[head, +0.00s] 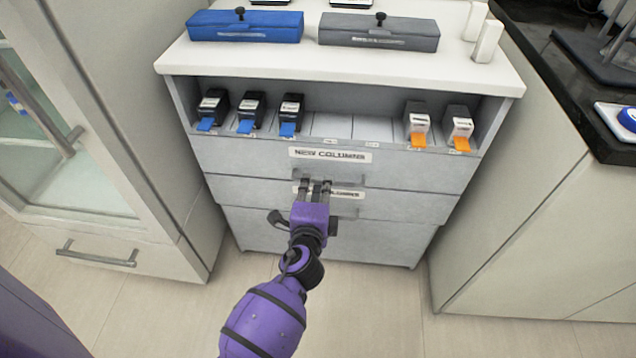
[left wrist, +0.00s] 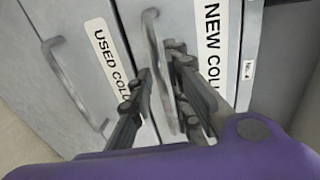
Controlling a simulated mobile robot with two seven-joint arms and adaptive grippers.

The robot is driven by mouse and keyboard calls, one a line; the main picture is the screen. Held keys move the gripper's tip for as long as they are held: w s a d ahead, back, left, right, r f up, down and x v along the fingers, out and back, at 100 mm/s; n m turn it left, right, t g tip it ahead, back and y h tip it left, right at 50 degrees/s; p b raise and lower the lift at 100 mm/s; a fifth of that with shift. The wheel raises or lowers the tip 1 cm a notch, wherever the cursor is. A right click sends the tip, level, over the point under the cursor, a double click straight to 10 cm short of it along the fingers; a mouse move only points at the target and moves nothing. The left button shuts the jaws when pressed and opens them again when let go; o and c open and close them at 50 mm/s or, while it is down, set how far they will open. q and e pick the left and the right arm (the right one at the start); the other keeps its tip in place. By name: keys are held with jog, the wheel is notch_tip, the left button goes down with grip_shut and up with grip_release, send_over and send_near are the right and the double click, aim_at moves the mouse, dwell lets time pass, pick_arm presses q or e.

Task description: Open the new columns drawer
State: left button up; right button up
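The new columns drawer (head: 410,176) is the upper drawer of the grey cabinet, shut, with a "NEW COLUMNS" label (head: 330,154); the label also shows in the left wrist view (left wrist: 212,28). Its bar handle (left wrist: 153,45) is below the label. My left gripper (head: 318,186) is in front of this handle in the head view and partly covers it. In the left wrist view the fingers (left wrist: 160,80) are open, one on each side of the handle. I cannot tell whether they touch it. My right gripper is not in view.
The used columns drawer (head: 405,206) is just below, shut, its label partly hidden by my gripper. Above is an open shelf with blue-tabbed and orange-tabbed columns. A glass-door cabinet (head: 130,200) stands left and a counter unit (head: 520,230) right. Floor in front is clear.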

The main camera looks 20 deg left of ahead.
pick_arm(q)
jog(key=shift+x, duration=1.3)
grip_shut()
